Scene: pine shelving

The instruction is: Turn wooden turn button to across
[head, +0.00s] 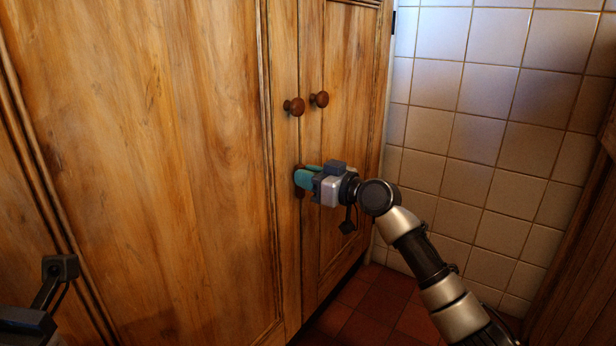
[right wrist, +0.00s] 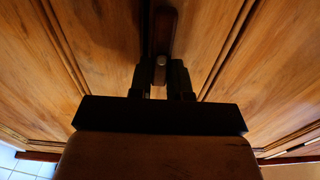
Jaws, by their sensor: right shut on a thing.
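The wooden turn button (right wrist: 166,32) is a dark brown bar on the seam between the two cupboard doors. In the right wrist view it stands upright, along the seam. In the head view only a little of the turn button (head: 299,193) shows beside my fingers. My right gripper (head: 306,177) has teal fingers and is shut on the button. In the right wrist view my right gripper (right wrist: 160,78) has its dark fingers on either side of the button's lower part. My left gripper's fingers are out of view; only part of that arm shows at the lower left.
Two round wooden knobs, the left knob (head: 294,106) and the right knob (head: 319,99), stick out above my right gripper. A tiled wall (head: 480,110) is to the right. The red tiled floor (head: 375,305) is clear below.

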